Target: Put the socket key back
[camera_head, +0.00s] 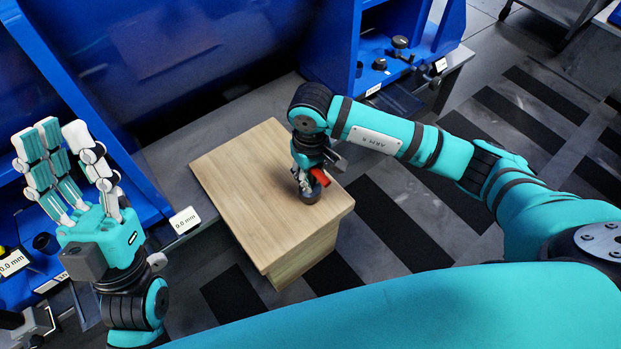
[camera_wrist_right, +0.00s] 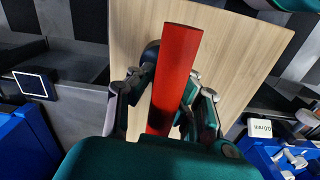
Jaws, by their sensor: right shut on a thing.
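The socket key shows as a red bar-like handle (camera_head: 325,182) at my right gripper (camera_head: 306,184), over the wooden top. In the right wrist view the red handle (camera_wrist_right: 174,75) runs between the fingers of my right gripper (camera_wrist_right: 165,100), which is shut on it. A dark round piece (camera_head: 310,194) sits right beneath the gripper at the wooden surface. I cannot tell whether it belongs to the key. The key's lower end is hidden. My left gripper (camera_head: 50,145) is raised at the left, fingers spread upward, open and empty.
The wooden block table (camera_head: 240,170) is otherwise bare. Blue stations (camera_head: 335,50) stand behind and at the left, with dark knobs (camera_head: 399,42) on a shelf at the back right. A white "0.0 mm" label (camera_head: 184,220) is beside the table's left edge. Striped floor lies right.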

